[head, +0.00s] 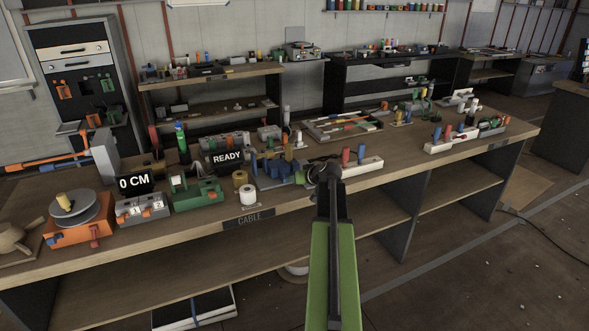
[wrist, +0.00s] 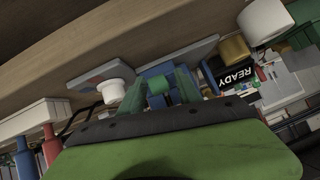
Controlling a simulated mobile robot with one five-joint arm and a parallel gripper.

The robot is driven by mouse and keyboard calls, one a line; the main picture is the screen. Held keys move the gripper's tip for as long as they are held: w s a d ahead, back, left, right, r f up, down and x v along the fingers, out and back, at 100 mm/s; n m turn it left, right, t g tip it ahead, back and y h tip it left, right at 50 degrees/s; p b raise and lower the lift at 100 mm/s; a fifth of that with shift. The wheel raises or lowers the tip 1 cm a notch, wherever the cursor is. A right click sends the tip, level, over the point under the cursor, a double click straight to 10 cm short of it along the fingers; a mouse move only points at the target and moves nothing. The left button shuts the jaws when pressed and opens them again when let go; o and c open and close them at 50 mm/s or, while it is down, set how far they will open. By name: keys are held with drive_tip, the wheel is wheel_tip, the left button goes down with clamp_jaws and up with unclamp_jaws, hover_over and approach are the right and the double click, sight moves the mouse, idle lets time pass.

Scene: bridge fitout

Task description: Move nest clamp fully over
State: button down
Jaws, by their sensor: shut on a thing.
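My gripper (wrist: 160,92) reaches over the bench from the front, and its green fingers show in the wrist view. They are closed around a small blue and green part, which I take to be the nest clamp (wrist: 158,84). In the head view my gripper (head: 318,170) is beside a group of blue blocks (head: 272,168) behind the CABLE label. My own arm and the dark wrist hide most of the clamp there, so its angle cannot be told.
A READY sign (head: 227,158), a white roll (head: 247,194) and a green device (head: 196,193) stand to the left. A white block with red and blue pegs (head: 360,166) stands close on the right. The bench front edge is below my gripper.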

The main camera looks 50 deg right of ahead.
drive_tip(key=r+g+p, duration=0.1)
drive_tip(key=p, duration=0.1)
drive_tip(key=r+g+y+p, duration=0.1)
drive_tip(key=p, duration=0.2)
drive_tip(key=shift+w+d+g, duration=0.15)
drive_tip(key=shift+w+g, duration=0.25)
drive_tip(key=shift+w+d+g+y+p, duration=0.15)
drive_tip(key=shift+g+y+p, duration=0.15)
drive_tip(key=shift+g+p, duration=0.6)
drive_tip(key=c, duration=1.1)
unclamp_jaws()
drive_tip(key=shift+a, duration=0.2)
drive_tip(key=shift+c, duration=0.2)
drive_tip(key=p+v, duration=1.5)
drive_tip(key=v, duration=0.2)
drive_tip(key=shift+r, duration=0.2)
